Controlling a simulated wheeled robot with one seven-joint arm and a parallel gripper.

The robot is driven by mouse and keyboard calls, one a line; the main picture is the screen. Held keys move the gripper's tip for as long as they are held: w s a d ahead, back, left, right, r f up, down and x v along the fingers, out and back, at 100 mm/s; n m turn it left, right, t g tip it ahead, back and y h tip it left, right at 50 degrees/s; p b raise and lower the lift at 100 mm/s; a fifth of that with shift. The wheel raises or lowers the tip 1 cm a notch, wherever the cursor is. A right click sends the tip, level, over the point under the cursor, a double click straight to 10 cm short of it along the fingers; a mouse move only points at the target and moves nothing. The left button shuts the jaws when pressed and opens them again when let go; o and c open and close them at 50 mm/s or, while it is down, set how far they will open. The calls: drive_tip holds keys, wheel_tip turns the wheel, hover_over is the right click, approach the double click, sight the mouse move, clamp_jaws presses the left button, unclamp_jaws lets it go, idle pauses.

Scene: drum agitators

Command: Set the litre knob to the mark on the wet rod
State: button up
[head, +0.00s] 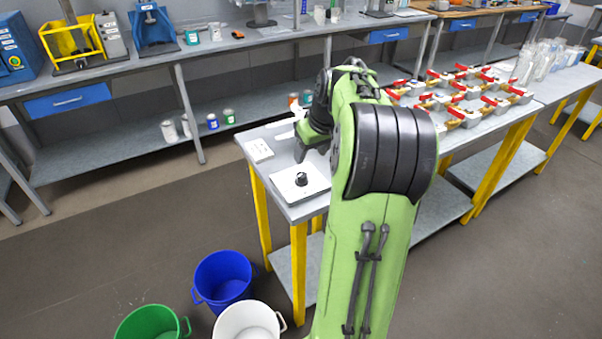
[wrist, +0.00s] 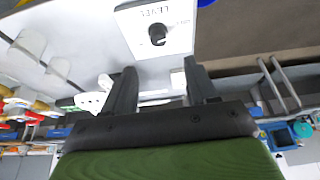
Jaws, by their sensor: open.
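The litre knob is a small black knob (head: 301,179) on a white panel (head: 289,192) that lies on the near left corner of the grey table. In the wrist view the knob (wrist: 157,34) stands on the same panel (wrist: 137,22), with upside-down lettering and marks too small to read. My gripper (wrist: 158,79) is open and empty, its two dark fingers pointing toward the panel, apart from the knob. In the head view my green arm hides much of the table, and the fingertips are hard to make out. I cannot make out the wet rod in either view.
A small white plate (head: 260,150) lies behind the panel. Several red-handled valves (head: 465,95) and clear vessels (head: 540,60) stand along the table to the right. Blue (head: 223,279), white (head: 247,322) and green (head: 149,324) buckets stand on the floor at the front left.

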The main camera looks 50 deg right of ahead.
sight(302, 175)
drive_tip(key=b+x, duration=0.1)
drive_tip(key=x, duration=0.5)
drive_tip(key=b+x, duration=0.1)
drive_tip(key=x, duration=0.4)
drive_tip(key=shift+d+f, duration=0.25)
drive_tip(key=shift+f, duration=0.1)
drive_tip(key=shift+c, duration=0.4)
drive_tip(key=c, duration=1)
